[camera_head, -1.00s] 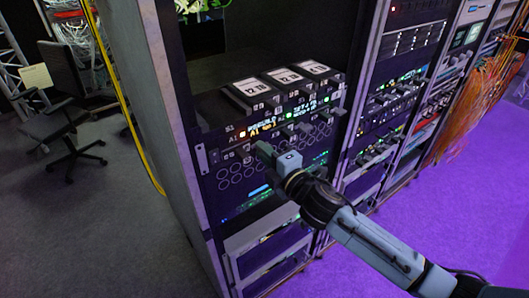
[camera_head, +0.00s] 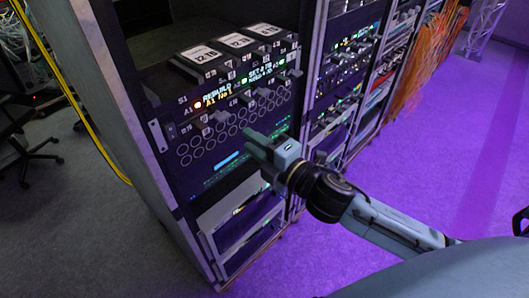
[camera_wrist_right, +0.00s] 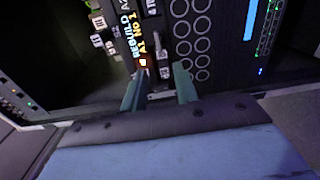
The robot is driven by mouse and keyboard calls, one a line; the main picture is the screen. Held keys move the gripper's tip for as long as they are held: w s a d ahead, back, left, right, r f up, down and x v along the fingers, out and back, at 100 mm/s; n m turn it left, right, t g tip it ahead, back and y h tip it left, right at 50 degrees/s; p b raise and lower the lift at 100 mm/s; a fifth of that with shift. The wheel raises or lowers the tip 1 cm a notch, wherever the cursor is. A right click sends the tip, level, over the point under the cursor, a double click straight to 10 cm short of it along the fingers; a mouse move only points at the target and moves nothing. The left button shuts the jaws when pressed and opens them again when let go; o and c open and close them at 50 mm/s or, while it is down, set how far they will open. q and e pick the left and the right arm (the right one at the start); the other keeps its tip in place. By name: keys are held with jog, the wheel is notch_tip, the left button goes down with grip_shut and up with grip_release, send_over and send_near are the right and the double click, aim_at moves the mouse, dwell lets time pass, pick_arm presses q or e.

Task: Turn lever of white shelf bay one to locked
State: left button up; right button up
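The shelf unit (camera_head: 237,125) in the rack has a front with round holes and a row of small grey levers (camera_head: 221,116) under lit displays. An orange display (camera_head: 215,95) reads REBUILD A1 No 1; it also shows in the right wrist view (camera_wrist_right: 128,20). My right gripper (camera_head: 254,142) is in front of the lower part of this unit. In the right wrist view its two fingers (camera_wrist_right: 158,75) are spread apart, with a grey lever (camera_wrist_right: 164,64) ahead between them. I cannot tell whether they touch it, nor the lever's exact setting. My left gripper is out of view.
Three drives labelled 12 TB (camera_head: 235,42) stick out above the displays. More racks (camera_head: 345,70) with orange cables (camera_head: 420,55) stand to the right. A yellow cable (camera_head: 72,100) runs down the rack's left side. The purple-lit floor (camera_head: 430,160) in front is clear.

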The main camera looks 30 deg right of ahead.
jog(key=shift+v, duration=1.55)
